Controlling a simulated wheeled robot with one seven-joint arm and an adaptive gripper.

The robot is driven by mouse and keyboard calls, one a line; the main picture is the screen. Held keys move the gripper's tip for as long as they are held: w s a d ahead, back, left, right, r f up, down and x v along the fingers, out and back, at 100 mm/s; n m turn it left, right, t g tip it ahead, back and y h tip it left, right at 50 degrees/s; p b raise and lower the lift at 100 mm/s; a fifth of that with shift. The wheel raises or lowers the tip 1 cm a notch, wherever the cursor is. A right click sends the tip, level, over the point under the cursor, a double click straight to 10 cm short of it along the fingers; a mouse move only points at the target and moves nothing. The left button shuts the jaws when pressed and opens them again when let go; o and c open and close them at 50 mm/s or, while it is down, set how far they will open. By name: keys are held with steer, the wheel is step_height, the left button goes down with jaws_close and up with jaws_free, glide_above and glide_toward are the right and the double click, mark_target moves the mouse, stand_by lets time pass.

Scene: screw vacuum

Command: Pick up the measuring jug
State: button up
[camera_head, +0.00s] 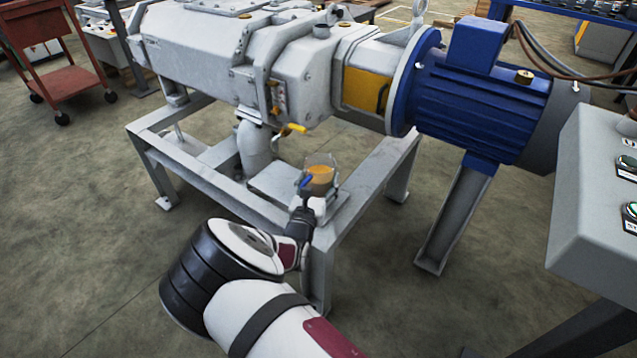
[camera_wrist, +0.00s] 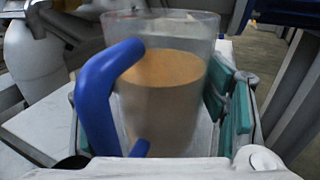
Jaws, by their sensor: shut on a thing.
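The measuring jug (camera_head: 319,174) is clear, with a blue handle and an orange-brown liquid inside. In the head view it is at the near corner of the grey frame, just beyond my gripper (camera_head: 305,205). In the wrist view the jug (camera_wrist: 165,95) fills the middle, upright, with its blue handle (camera_wrist: 95,95) towards the camera on the left. My gripper (camera_wrist: 160,115) is shut on the jug, and a teal-padded finger presses its right side. The left finger is mostly hidden behind the handle. I cannot tell whether the jug's base touches the plate under it.
A grey screw vacuum pump (camera_head: 205,50) with a blue motor (camera_head: 475,95) stands on a grey frame (camera_head: 200,165). A yellow-handled valve (camera_head: 291,130) hangs above and left of the jug. A control box (camera_head: 590,190) is at right, a red cart (camera_head: 62,85) at far left.

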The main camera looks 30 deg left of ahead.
step_height(320, 180, up, 2)
steer(key=shift+r+p, duration=0.15)
steer(key=shift+p, duration=0.3)
steer(key=d+p+v, duration=0.1)
steer(key=p+v, duration=0.1)
steer(key=v, duration=0.5)
steer(key=d+r+p+v, duration=0.1)
steer(key=p+v, duration=0.1)
steer(key=v, duration=0.6)
steer(key=shift+w+d+r, duration=0.15)
steer(key=shift+d+r, duration=0.1)
steer(key=shift+d, duration=0.25)
stand_by(0.9)
stand_by(0.5)
